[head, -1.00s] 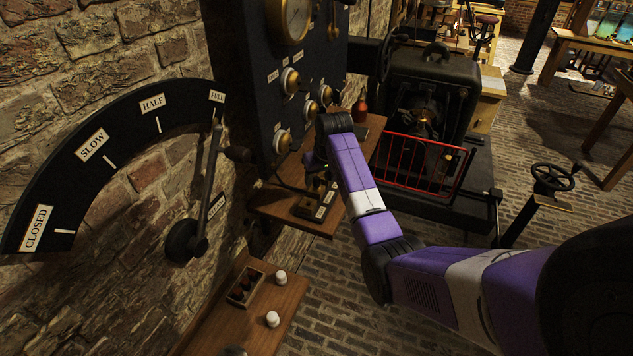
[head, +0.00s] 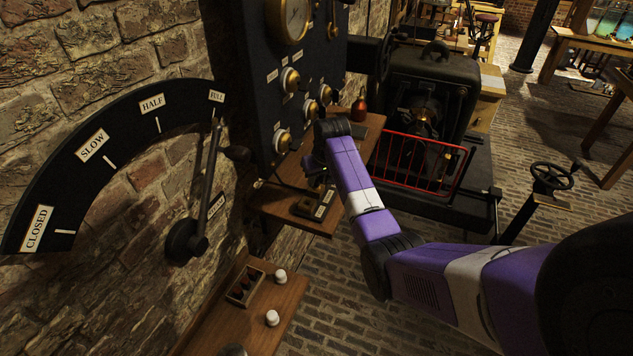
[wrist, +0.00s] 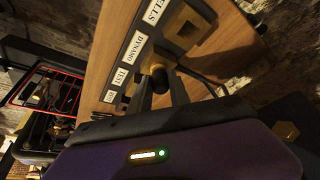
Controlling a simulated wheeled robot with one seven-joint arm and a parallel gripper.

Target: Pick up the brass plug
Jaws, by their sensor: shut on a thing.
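The brass plug (wrist: 153,64) shows in the wrist view as a brass piece with a dark round knob, between the fingertips of my gripper (wrist: 160,82). My gripper is shut on it. The plug's lower end is hidden, so I cannot tell whether it sits in a socket or is clear of it. Beside it lies a dark plug board with white labels (wrist: 134,48), among them DYNAMO and TEST, and a square brass socket (wrist: 187,28). In the head view the board (head: 322,206) lies on the wooden shelf, and my arm partly covers it.
The dark gauge panel (head: 297,62) rises just behind the shelf (head: 290,215). A red bottle (head: 359,108) stands at the shelf's far end. Beyond is a machine with a red guard rail (head: 420,160). A lower shelf holds a small box (head: 245,287) and two white knobs (head: 272,318).

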